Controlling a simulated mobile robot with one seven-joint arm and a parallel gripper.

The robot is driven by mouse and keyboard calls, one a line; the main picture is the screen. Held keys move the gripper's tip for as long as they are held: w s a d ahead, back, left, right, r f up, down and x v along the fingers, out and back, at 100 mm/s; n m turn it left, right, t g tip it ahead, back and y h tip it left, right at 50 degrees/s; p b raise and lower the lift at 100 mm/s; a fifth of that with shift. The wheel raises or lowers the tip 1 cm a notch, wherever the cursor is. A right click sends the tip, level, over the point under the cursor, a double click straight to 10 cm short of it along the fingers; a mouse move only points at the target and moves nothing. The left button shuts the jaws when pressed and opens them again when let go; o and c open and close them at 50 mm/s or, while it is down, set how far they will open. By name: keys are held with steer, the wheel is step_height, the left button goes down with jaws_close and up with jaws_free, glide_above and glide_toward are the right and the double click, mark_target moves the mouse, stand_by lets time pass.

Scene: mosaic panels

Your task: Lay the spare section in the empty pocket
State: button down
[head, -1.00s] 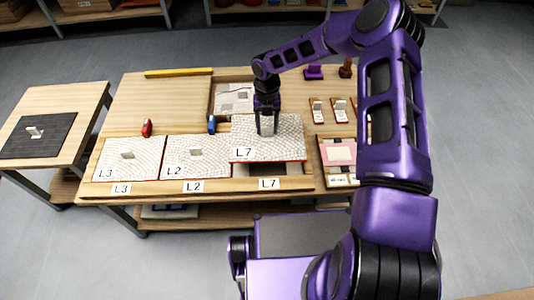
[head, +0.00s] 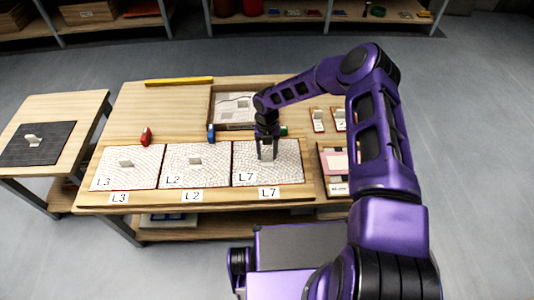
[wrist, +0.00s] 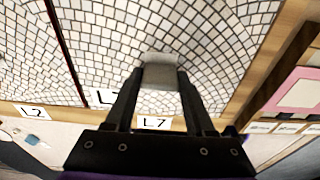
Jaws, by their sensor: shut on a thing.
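The mosaic section marked L7 (head: 285,174) lies in the right-hand place of the row, beside the section marked L2 (head: 212,176). It looks level with its neighbours and fills its pocket above the L7 label (head: 269,193). My gripper (head: 266,158) is shut on the grey grip block of the L7 section. The wrist view shows the block (wrist: 160,75) between both fingers, with the white tiles around it. The section marked L3 (head: 112,178) lies at the left of the row. Whether the L7 section rests fully on the pocket floor I cannot tell.
A red clamp (head: 146,136) and a blue clamp (head: 211,133) stand behind the row. A green item (head: 283,131) is behind my gripper. An open tray (head: 234,124) lies farther back. A pink card (head: 336,162) lies to the right. A side table (head: 75,112) stands at left.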

steer(key=shift+c, duration=1.2)
jaws_free()
steer(key=shift+s, duration=0.1)
steer(key=shift+r, duration=0.1)
step_height(320, 180, up, 12)
steer(key=w+p, duration=0.1)
steer(key=shift+w, duration=0.25)
steer(key=shift+a, duration=0.1)
